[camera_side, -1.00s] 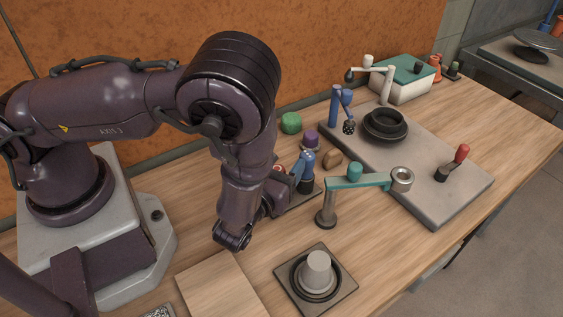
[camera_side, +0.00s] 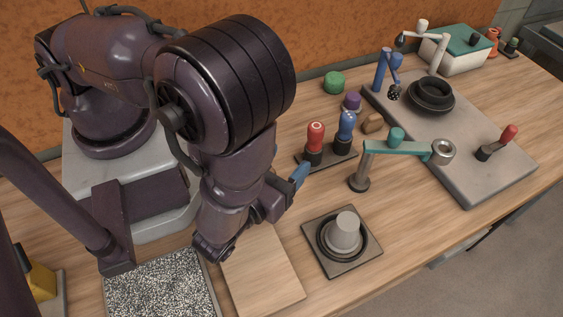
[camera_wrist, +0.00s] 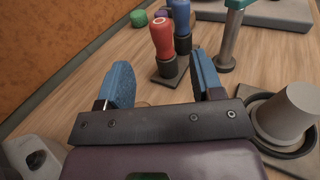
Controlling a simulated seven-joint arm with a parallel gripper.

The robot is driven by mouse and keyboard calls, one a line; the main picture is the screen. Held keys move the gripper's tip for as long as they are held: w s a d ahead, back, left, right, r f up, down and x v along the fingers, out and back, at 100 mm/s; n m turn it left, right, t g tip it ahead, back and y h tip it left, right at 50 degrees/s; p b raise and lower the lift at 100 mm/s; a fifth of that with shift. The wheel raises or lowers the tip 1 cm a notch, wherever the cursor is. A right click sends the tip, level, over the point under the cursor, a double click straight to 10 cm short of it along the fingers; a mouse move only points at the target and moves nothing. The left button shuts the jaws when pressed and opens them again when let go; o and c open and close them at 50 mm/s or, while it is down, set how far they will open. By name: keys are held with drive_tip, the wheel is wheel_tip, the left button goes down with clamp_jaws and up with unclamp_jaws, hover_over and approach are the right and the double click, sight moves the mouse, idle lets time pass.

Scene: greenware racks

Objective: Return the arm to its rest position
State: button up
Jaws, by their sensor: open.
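My gripper (camera_wrist: 162,88) is open and empty in the wrist view, its two blue fingers apart with bare wood between them. In the side view one blue finger (camera_side: 299,176) shows beside my wrist, above the table just left of the stand with the red-handled tool (camera_side: 316,137) and the blue-handled tool (camera_side: 347,127). In the wrist view these two tools stand upright beyond the fingertips. The rest of the gripper is hidden behind my wrist in the side view.
A grey cone on a dark square plate (camera_side: 375,250) stands to the right, near a wooden board (camera_side: 270,285) and a speckled tray (camera_side: 160,285). A teal-armed post (camera_side: 360,178) stands behind the cone. A grey slab (camera_side: 487,178) bears a black dish (camera_side: 431,98).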

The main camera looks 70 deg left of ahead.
drive_tip(key=shift+s+d, duration=0.2)
drive_tip(key=shift+s, duration=0.15)
drive_tip(key=s+a+n+g+y, duration=0.1)
drive_tip(key=a+n+g+y, duration=0.1)
drive_tip(key=g, duration=0.1)
drive_tip(key=s+a+n+g+y, duration=0.1)
drive_tip(key=a, duration=0.1)
drive_tip(key=shift+s+r+g+y, duration=0.3)
drive_tip(key=shift+r+g+y, duration=0.05)
drive_tip(key=shift+g+y, duration=0.05)
drive_tip(key=a+r+n+g+h, duration=0.1)
drive_tip(key=a+r+n+h, duration=0.2)
drive_tip(key=r+n, duration=0.5)
drive_tip(key=a+r+n+g+h, duration=0.2)
drive_tip(key=r+n+h, duration=0.3)
drive_tip(key=r+n, duration=0.4)
drive_tip(key=a+r+n+g+h, duration=0.2)
drive_tip(key=a+r+n+h, duration=0.1)
drive_tip(key=r+n, duration=0.6)
drive_tip(key=shift+s+a+r+n+h, duration=0.25)
drive_tip(key=shift+a+n+h, duration=0.2)
drive_tip(key=shift+h, duration=0.45)
